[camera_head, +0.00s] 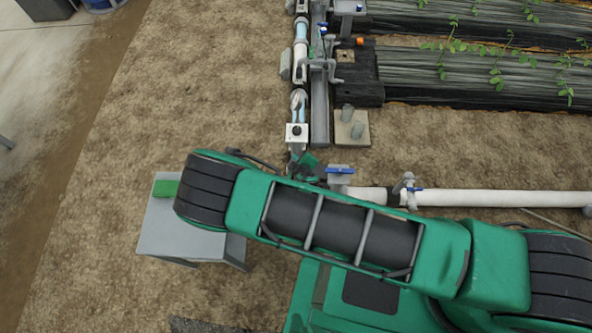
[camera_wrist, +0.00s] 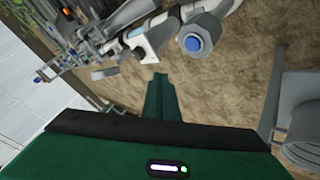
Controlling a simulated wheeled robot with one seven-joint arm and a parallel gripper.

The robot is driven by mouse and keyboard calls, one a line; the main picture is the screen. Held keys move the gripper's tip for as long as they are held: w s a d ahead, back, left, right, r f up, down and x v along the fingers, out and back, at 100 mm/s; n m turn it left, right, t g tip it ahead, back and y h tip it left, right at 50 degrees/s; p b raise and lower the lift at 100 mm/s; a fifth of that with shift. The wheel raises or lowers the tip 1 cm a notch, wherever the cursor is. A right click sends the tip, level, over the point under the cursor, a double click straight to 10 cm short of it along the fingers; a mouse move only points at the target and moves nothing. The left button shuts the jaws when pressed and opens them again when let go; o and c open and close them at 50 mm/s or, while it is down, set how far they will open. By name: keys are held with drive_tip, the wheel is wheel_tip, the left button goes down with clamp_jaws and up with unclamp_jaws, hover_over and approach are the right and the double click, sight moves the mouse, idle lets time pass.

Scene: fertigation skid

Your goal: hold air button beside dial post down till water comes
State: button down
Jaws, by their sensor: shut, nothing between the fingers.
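In the wrist view, a round blue button (camera_wrist: 193,43) sits on a grey many-sided cap (camera_wrist: 206,30) at the pipework. My gripper (camera_wrist: 160,78) is shut and empty. Its green fingertips appear below and left of the button, apart from it in the picture; the depth between them is hard to judge. In the head view, my gripper (camera_head: 306,166) is partly hidden by my arm, close to the pipe end. A white square-topped fitting with a dark spot (camera_head: 296,132) stands just beyond it; I cannot tell whether this is the dial post. No water is visible.
A grey table (camera_head: 180,235) with a green block (camera_head: 165,188) stands left. Bare soil lies left of the pipe line.

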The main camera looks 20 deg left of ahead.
drive_tip(key=shift+f, duration=3.65)
drive_tip(key=shift+f, duration=0.1)
drive_tip(key=shift+f, duration=0.3)
drive_tip(key=shift+f, duration=0.35)
idle(1.2)
drive_tip(key=shift+r, duration=0.1)
idle(1.8)
drive_tip(key=shift+r, duration=0.7)
